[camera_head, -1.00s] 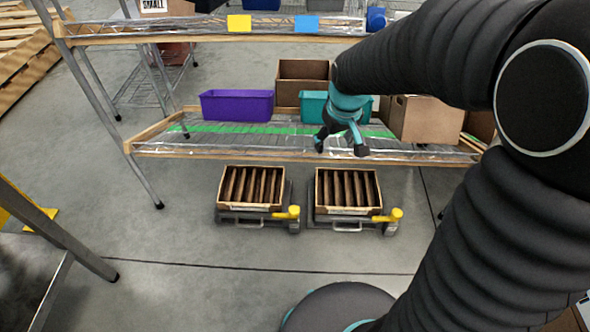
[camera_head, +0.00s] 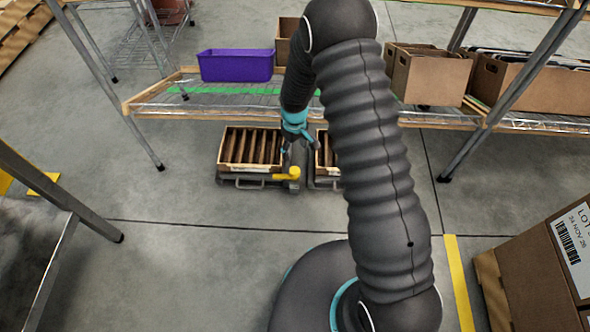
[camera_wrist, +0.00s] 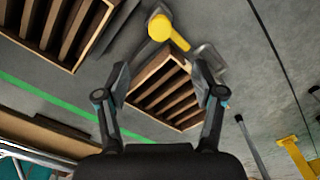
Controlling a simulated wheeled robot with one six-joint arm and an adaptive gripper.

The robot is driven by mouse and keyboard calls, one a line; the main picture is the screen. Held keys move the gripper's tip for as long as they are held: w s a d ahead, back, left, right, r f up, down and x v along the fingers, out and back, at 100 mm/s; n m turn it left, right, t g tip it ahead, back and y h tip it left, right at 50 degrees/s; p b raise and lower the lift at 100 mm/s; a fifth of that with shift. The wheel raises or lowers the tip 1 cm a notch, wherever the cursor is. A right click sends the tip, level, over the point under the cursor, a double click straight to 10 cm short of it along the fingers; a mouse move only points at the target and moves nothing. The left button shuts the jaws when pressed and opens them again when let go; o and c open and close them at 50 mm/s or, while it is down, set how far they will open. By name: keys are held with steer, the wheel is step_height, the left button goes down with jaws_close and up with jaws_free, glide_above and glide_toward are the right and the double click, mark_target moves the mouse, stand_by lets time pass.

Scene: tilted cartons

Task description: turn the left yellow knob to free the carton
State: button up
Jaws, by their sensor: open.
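The left yellow knob (camera_head: 289,173) sits at the front right corner of the left carton (camera_head: 226,160), a slatted box on a low grey base. In the wrist view the knob (camera_wrist: 160,28) shows at the top, beyond my fingertips, its lever pointing down-right. My gripper (camera_head: 296,152) is open and empty, pointing down just above and behind the knob. In the wrist view the fingers of my gripper (camera_wrist: 160,75) stand apart, with the left carton (camera_wrist: 166,100) visible between them; no contact shows. The right carton (camera_head: 321,160) is partly behind my arm; its knob is hidden.
The rack's lower shelf (camera_head: 165,112), behind the cartons, holds a purple bin (camera_head: 236,66) and brown boxes (camera_head: 432,78). A metal frame (camera_head: 50,195) stands at the left; labelled boxes (camera_head: 545,265) are at the right. The floor before the cartons is clear.

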mark_target(294, 170)
step_height(294, 170, down, 14)
steer(key=shift+r, duration=0.2)
stand_by(0.4)
jaws_close()
